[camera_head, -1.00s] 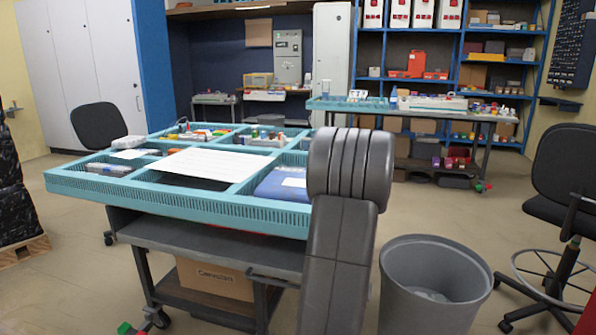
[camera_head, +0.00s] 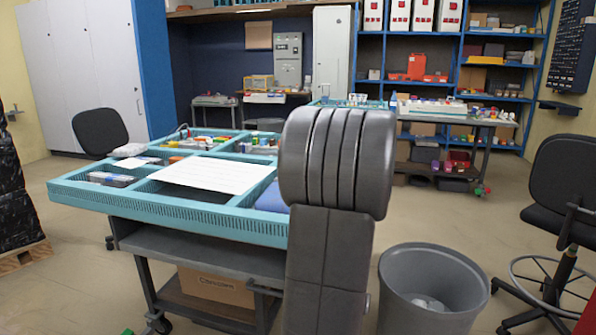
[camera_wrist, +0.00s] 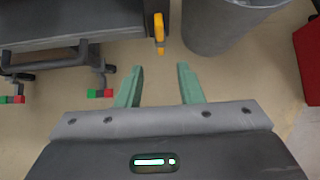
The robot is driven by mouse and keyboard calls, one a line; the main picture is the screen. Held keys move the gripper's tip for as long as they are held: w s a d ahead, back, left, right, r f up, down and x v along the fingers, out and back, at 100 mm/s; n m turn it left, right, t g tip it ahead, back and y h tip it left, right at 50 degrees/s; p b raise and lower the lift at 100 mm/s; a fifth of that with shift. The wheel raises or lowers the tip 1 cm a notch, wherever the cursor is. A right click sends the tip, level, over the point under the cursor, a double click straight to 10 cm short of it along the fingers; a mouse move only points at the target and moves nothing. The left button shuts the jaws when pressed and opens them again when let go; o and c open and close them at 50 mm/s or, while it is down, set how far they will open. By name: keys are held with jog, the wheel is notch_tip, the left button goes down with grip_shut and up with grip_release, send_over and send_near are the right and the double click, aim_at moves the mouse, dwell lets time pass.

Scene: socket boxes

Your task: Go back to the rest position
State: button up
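My gripper (camera_wrist: 160,88) shows in the wrist view with two green fingers. The fingers are apart with nothing between them. It points down over bare floor, near the cart's lower frame and wheels. In the head view my arm stands in front of the right side of the teal-topped cart (camera_head: 165,210), and my gripper is out of sight there.
A grey bin (camera_head: 430,285) stands right of my arm, and it also shows in the wrist view (camera_wrist: 215,30). A black chair (camera_head: 560,180) is at the right. A red object (camera_wrist: 310,60) is at the wrist view's right edge. Bare floor lies around the cart.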

jog(key=w+d+f+m+t+y+b, duration=0.1)
jog(key=w+d+f+m+y+b, duration=0.1)
jog(key=w+f, duration=0.5)
jog(key=shift+w+d+f+t+y, duration=0.3)
jog(key=shift+d+f+y, duration=0.35)
jog(key=shift+y, duration=0.35)
jog(key=shift+b, duration=0.3)
